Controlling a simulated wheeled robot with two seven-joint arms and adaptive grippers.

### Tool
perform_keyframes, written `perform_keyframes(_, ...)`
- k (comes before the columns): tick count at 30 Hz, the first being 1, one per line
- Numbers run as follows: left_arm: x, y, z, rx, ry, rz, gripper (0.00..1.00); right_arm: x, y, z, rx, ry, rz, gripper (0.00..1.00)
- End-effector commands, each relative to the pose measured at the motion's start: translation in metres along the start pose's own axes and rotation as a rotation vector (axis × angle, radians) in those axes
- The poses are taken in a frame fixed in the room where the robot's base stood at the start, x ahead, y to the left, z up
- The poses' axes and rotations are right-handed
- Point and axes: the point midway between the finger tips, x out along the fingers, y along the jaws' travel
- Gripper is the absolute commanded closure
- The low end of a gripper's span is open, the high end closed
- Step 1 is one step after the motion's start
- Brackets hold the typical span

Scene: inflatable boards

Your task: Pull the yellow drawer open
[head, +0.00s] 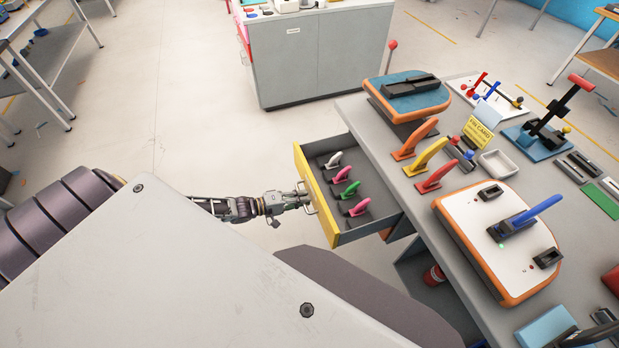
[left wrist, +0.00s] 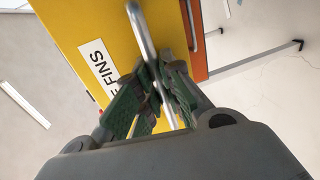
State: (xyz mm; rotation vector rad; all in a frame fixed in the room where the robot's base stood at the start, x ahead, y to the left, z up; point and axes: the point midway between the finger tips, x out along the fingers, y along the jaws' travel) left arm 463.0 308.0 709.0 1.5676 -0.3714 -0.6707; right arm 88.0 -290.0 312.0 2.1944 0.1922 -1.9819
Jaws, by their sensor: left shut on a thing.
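The yellow drawer (head: 316,200) stands open at the left side of the grey workbench, its yellow front facing my left arm. Several fins lie inside: a white one (head: 333,160), a pink one (head: 342,174), a green one (head: 350,189) and another pink one (head: 358,208). My left gripper (head: 303,199) is at the drawer's front, shut on its metal bar handle. In the left wrist view, the green-padded fingers (left wrist: 153,98) close around the handle (left wrist: 142,32), beside the yellow front (left wrist: 85,30) with a label reading "FINS". My right gripper is not in view.
The workbench (head: 412,212) carries an orange-edged white board (head: 484,238), a blue-topped board (head: 398,99), several upright fins and a white tray (head: 497,163). A grey cabinet (head: 318,58) stands behind. The floor left of the drawer is clear.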

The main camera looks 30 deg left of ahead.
Motion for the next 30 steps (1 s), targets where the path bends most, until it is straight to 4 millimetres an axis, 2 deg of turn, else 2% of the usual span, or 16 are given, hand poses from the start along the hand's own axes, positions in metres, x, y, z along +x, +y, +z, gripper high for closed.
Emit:
perform_keyframes(4, -0.004, -0.003, 0.001, -0.001, 0.0, -0.005, 1.0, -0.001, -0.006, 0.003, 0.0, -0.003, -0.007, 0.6)
perform_keyframes(12, -0.004, -0.003, 0.001, -0.001, -0.001, -0.004, 1.0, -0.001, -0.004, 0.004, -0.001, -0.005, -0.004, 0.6)
perform_keyframes(13, -0.004, -0.003, 0.001, -0.001, -0.001, -0.004, 0.88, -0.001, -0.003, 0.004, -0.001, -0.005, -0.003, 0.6)
perform_keyframes(18, -0.004, -0.002, 0.001, -0.001, 0.0, -0.003, 0.69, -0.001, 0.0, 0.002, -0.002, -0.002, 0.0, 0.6)
perform_keyframes(30, -0.005, -0.001, 0.0, 0.0, 0.0, -0.001, 0.69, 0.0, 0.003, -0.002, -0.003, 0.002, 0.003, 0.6)
